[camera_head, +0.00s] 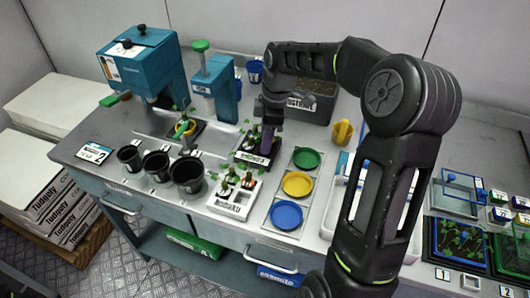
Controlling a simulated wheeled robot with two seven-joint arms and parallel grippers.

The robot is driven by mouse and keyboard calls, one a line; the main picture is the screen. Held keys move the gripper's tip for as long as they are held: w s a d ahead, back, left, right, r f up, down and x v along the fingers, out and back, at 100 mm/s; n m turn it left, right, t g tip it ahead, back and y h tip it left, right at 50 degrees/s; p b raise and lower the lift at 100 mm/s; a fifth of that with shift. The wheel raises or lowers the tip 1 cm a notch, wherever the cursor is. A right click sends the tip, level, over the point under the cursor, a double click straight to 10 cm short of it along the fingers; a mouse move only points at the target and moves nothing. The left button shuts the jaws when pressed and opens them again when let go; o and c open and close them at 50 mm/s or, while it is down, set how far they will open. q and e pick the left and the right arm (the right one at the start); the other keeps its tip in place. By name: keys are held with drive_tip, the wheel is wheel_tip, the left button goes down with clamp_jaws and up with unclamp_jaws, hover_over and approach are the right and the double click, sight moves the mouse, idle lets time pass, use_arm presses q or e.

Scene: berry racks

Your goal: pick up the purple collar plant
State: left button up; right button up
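My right arm reaches in over the table, and its gripper (271,112) points down above a dark plant rack (243,158) near the middle of the table. A narrow purple piece (267,139) shows directly below the gripper at the rack, which looks like the purple collar plant. The fingertips are small and dark here, so I cannot tell whether they are closed around it. Green leaves of other plants stand beside it in the rack. My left gripper is not in view.
A white rack (228,205) with small plants stands in front. Black pots (157,166) are to the left. Green, yellow and blue dishes (286,215) lie to the right. A teal press (150,65) and a dark soil bin (318,105) stand behind.

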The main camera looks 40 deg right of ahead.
idle(0.3)
clamp_jaws()
idle(1.3)
